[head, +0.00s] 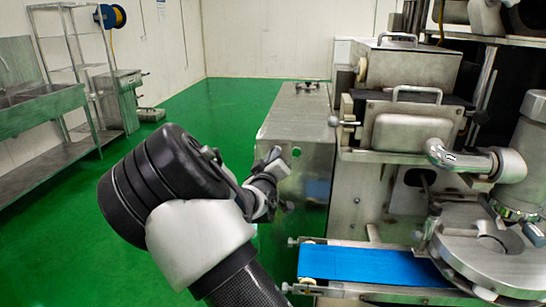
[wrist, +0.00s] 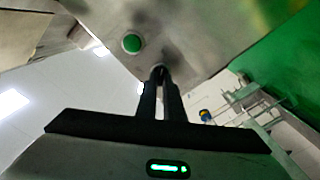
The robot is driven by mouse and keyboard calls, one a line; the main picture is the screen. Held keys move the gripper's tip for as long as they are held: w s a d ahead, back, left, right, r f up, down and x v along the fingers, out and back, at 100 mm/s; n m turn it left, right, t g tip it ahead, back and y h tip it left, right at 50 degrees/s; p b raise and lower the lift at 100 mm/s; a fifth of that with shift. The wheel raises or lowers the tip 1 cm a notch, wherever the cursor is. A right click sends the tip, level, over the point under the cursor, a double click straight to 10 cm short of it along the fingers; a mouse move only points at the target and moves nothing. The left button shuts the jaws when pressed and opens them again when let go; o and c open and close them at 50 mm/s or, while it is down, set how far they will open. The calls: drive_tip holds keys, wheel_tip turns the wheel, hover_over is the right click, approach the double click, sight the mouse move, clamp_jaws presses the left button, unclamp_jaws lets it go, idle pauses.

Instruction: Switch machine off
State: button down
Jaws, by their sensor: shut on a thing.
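The machine's steel cabinet (head: 298,125) stands in the middle of the head view. A round green button (head: 296,152) is on its near face; it also shows in the wrist view (wrist: 131,43), up and left of my fingertips. My gripper (head: 275,155) is at that face, just left of the button. In the wrist view my gripper (wrist: 158,70) has its two dark fingers close together, tips at the panel, shut on a small switch. The switch is almost wholly hidden between the tips, and its position cannot be made out.
A blue conveyor belt (head: 370,267) and a round steel table (head: 490,255) are at the lower right. The steel encrusting unit (head: 408,128) rises above them. A sink bench (head: 40,110) and rack stand at the left. The green floor (head: 205,110) between is clear.

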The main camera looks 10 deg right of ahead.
drive_tip(key=shift+n, duration=0.3)
drive_tip(key=shift+f+n+p, duration=0.2)
drive_tip(key=shift+n+p, duration=0.05)
drive_tip(key=shift+n, duration=4.05)
drive_tip(key=shift+f+n+p, duration=0.2)
drive_tip(key=shift+n+p, duration=0.05)
drive_tip(key=shift+n, duration=4.05)
drive_tip(key=c, duration=1.9)
unclamp_jaws()
drive_tip(key=shift+o, duration=0.2)
drive_tip(key=v, duration=1.7)
drive_tip(key=shift+s, duration=0.2)
